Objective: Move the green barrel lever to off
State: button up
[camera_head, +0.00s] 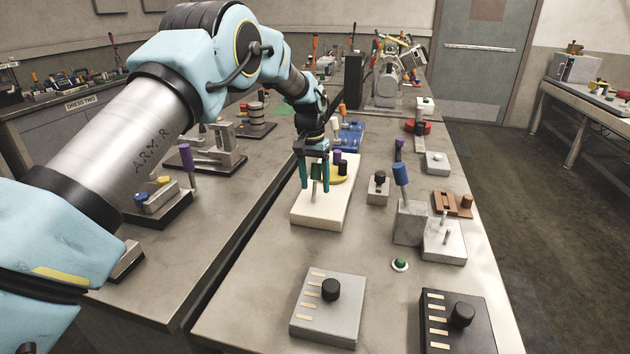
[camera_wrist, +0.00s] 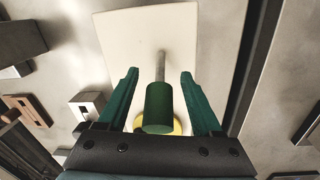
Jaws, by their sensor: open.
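The green barrel lever (camera_wrist: 159,108) stands up from a white block (camera_wrist: 181,32) on a thin metal rod; its dark green cylinder grip points toward the wrist camera. In the head view the lever's grip (camera_head: 316,172) shows between the fingers, above the white base (camera_head: 323,218). My gripper (camera_wrist: 160,75) is open, with one green finger on each side of the grip and a visible gap on both sides. In the head view my gripper (camera_head: 315,188) hangs over the white block, fingers pointing down. A yellow part (camera_wrist: 178,126) shows behind the grip, partly hidden.
A purple-topped knob on the yellow piece (camera_head: 339,174) sits on the same block, close behind the fingers. A small grey switch block (camera_head: 377,190) and a blue-handled lever (camera_head: 401,174) stand to the right. A grey dial box (camera_head: 327,310) is in front, with bare bench between.

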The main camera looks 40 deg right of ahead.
jog(key=shift+c, duration=0.4)
grip_shut()
dwell(0.9)
